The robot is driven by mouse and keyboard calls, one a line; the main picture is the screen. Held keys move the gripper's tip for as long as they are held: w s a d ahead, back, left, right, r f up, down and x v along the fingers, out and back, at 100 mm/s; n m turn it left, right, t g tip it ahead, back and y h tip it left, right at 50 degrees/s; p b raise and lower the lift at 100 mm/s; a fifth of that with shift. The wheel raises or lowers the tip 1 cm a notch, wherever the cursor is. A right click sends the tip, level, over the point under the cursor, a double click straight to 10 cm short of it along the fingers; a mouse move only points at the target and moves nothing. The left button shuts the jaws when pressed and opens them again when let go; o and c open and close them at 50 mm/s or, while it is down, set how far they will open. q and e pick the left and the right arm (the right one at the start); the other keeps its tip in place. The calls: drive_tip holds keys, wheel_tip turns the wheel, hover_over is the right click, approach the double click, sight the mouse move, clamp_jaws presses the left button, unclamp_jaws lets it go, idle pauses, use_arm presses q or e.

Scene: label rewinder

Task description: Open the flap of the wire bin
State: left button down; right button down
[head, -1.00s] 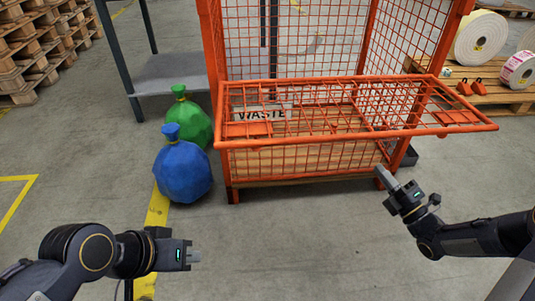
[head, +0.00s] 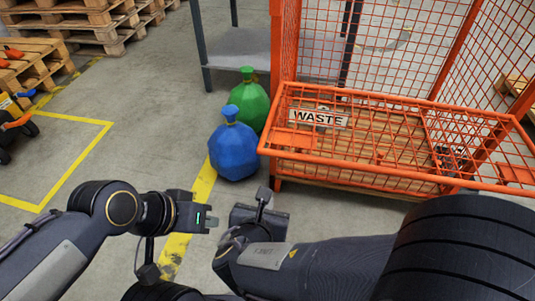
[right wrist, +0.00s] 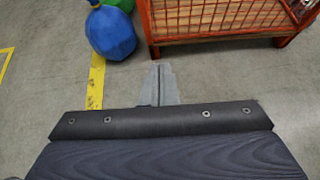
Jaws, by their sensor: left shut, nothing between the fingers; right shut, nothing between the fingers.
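The orange wire bin (head: 283,45) stands at the right in the head view. Its mesh flap (head: 395,150) has an orange frame that juts out at the front, low and close to level. A "WASTE" sign (head: 318,117) shows near its left end. My left gripper (head: 213,221) is shut and empty, over the floor left of the bin. My right gripper (head: 264,196) is shut and empty in front of the bin, apart from the flap. In the right wrist view its closed fingers (right wrist: 159,82) show over the floor, with the bin's lower front (right wrist: 210,38) beyond.
A blue bag (head: 234,150) and a green bag (head: 251,104) stand on the floor beside the bin's left side. A grey metal shelf (head: 240,45) is behind them. Wooden pallets (head: 75,22) are at the far left.

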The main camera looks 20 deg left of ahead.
sight(272, 145)
wheel_tip(272, 145, up, 4)
drive_tip(key=s+t, duration=0.2)
drive_tip(key=a+b+x, duration=0.1)
drive_tip(key=b+x, duration=0.3)
drive_tip(key=x, duration=0.6)
wheel_tip(272, 145, up, 4)
drive_tip(key=shift+w+d+r, duration=0.1)
drive_tip(key=shift+w+d, duration=0.05)
drive_tip(key=shift+r, duration=0.1)
drive_tip(key=shift+g, duration=0.9)
drive_tip(key=r+p, duration=0.2)
drive_tip(key=p, duration=0.1)
drive_tip(key=r+p, duration=0.2)
drive_tip(key=p, duration=0.2)
drive_tip(key=r+p, duration=0.2)
drive_tip(key=p, duration=0.1)
drive_tip(key=shift+w+p, duration=0.4)
